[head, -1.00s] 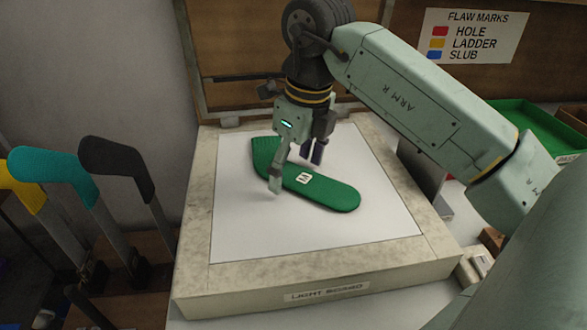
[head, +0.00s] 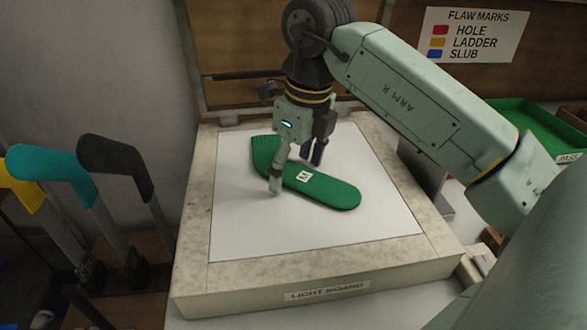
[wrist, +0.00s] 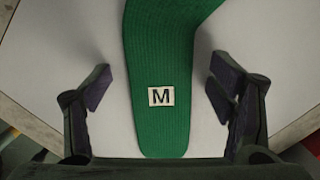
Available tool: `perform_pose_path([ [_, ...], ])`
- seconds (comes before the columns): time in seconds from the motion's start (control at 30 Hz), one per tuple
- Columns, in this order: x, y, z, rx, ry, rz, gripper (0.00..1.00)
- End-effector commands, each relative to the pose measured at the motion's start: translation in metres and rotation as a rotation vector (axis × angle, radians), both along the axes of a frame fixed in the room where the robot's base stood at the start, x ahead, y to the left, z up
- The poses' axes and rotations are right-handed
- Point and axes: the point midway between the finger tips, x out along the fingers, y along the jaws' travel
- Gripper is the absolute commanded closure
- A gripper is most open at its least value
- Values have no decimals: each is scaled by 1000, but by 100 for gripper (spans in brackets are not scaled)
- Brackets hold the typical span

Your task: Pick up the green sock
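The green sock (head: 325,190) lies flat on the light board (head: 240,225), bent at the heel, with a white tag marked M on it. In the wrist view the green sock (wrist: 160,60) runs down the middle, its straight end towards me. My gripper (head: 295,175) is low over the sock in the head view, with one finger on each side. In the wrist view my gripper (wrist: 160,95) is open, with a gap between each dark finger pad and the sock's edges. Part of the sock is hidden behind my gripper in the head view.
Yellow, teal (head: 60,165) and black (head: 115,160) socks sit on upright forms at the left. A green tray (head: 535,125) is at the right behind my arm. A flaw marks sign (head: 474,36) hangs on the back panel. The board around the sock is bare.

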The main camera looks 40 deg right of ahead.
Motion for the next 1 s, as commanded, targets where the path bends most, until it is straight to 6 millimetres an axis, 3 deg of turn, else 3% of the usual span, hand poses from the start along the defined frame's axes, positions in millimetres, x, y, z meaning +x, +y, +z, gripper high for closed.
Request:
perform_pose_path([
  [0.6, 0, 1, -1, 2, 3, 1, 67],
  [1.0, -1, 1, 4, 5, 5, 2, 68],
])
